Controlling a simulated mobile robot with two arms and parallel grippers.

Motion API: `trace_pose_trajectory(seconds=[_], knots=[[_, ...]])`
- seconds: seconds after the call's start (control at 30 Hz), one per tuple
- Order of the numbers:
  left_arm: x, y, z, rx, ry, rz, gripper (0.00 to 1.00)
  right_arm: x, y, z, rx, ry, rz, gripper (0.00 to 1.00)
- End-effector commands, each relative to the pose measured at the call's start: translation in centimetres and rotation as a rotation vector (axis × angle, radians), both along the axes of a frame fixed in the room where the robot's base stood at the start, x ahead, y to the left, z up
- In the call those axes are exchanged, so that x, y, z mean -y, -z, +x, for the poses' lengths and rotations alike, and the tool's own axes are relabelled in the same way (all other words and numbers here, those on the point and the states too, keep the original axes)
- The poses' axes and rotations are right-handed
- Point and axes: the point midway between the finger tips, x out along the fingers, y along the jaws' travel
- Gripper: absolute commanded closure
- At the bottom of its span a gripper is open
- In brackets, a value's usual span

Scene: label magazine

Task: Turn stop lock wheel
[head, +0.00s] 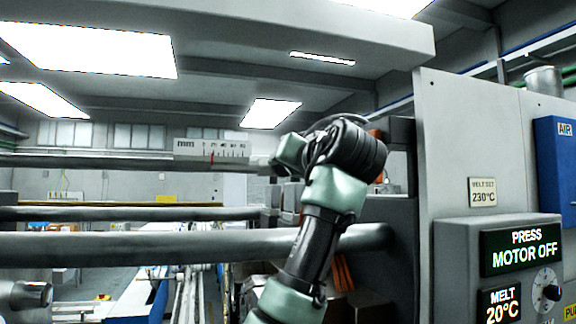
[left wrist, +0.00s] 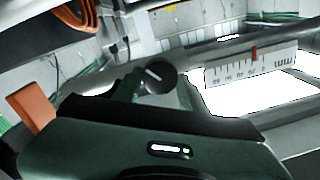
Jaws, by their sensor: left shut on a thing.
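The stop lock wheel is a small dark round knob (left wrist: 158,75) with a pale line across its face, in the middle of the left wrist view. My left gripper (left wrist: 150,88) is shut on it, and its dark body covers the lower part of that view. In the head view my left gripper (head: 278,162) is beside the upper rail, just right of the scale, and hides the wheel. A white mm scale (head: 211,150) with a red pointer sits on this rail; it also shows in the left wrist view (left wrist: 250,69). My right gripper is in neither view.
Thick grey bars (head: 130,248) run across the left, below the scale. A grey machine panel (head: 448,130) stands at the right with a control box (head: 460,232) reading PRESS MOTOR OFF. Orange hoses (left wrist: 75,18) hang at the upper left of the wrist view.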

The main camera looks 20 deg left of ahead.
Motion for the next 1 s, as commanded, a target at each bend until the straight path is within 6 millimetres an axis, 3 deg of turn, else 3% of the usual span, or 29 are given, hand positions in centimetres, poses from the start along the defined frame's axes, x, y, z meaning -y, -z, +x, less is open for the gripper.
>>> trace_pose_trajectory(seconds=[0.27,0.3,0.37,0.73,1.0], knots=[[0.0,0.0,0.0,-0.001,0.000,0.000,0.98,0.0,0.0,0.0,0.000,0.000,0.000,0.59],[0.0,0.0,0.0,-0.001,0.000,0.000,0.47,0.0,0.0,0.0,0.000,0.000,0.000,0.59],[0.0,0.0,0.0,-0.001,0.000,0.000,0.36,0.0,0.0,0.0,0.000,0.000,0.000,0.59],[0.4,0.2,-0.4,0.000,0.001,0.001,0.36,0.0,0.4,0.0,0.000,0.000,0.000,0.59],[3.0,0.5,-3.9,0.003,0.003,0.002,0.36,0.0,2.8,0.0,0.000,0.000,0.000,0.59]])
